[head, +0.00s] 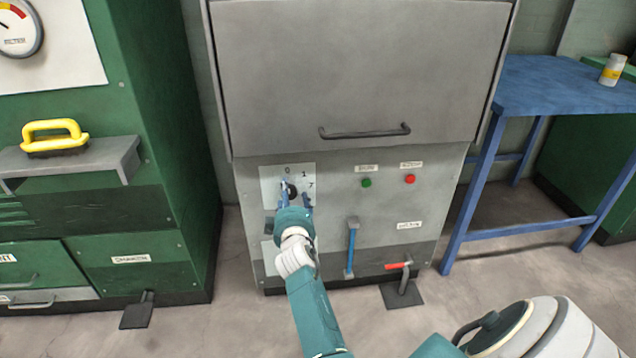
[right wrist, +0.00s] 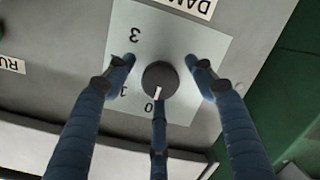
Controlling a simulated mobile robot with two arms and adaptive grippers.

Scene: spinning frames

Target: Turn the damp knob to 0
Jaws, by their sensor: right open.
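The damp knob (head: 291,191) is a dark round knob on a pale plate (head: 268,187) on the grey machine's front. In the right wrist view, upside down, the knob (right wrist: 160,78) carries a white pointer mark directed roughly at the printed 0 (right wrist: 148,107). The 1 (right wrist: 124,92) and 3 (right wrist: 134,35) also show. My right gripper (head: 295,190) is at the plate. Its blue fingers (right wrist: 160,68) stand spread on both sides of the knob, with a third finger close below it. Contact cannot be told. My left gripper is out of view.
A green button (head: 366,183) and a red button (head: 410,179) sit right of the plate. A blue table (head: 545,88) stands right, green cabinets (head: 150,150) left.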

